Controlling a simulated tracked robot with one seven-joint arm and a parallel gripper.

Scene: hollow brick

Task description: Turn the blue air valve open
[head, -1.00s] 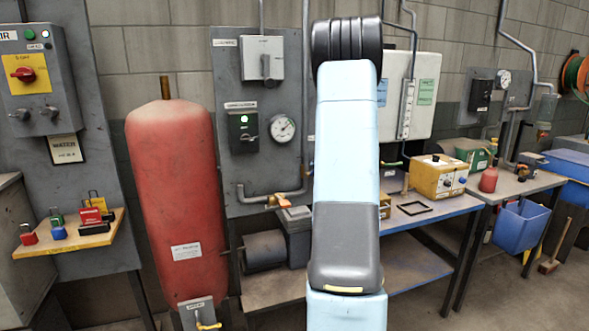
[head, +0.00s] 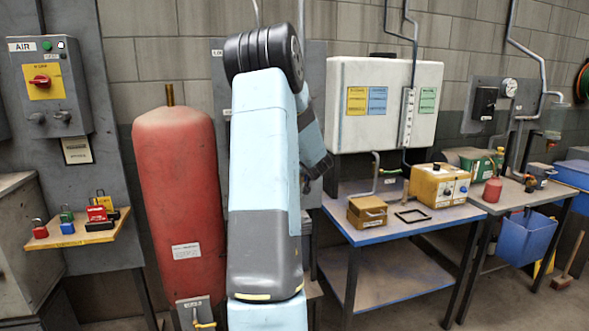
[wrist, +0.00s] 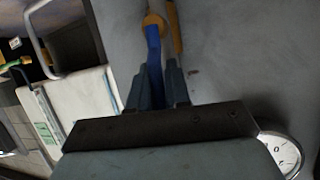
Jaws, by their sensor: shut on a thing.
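The blue valve handle (wrist: 153,45) shows in the wrist view, running down from an orange-brass fitting (wrist: 152,20) on a pipe (wrist: 174,28). My gripper (wrist: 155,78) has its two dark fingers on either side of the handle's lower end and is shut on it. The handle points roughly along the fingers. In the head view my arm hides the valve and my gripper.
A red tank (head: 180,205) stands left of my arm in the head view. A workbench (head: 385,228) with a yellow box (head: 440,184) stands to the right, below a white cabinet (head: 350,125). A round gauge (wrist: 282,152) shows at lower right in the wrist view.

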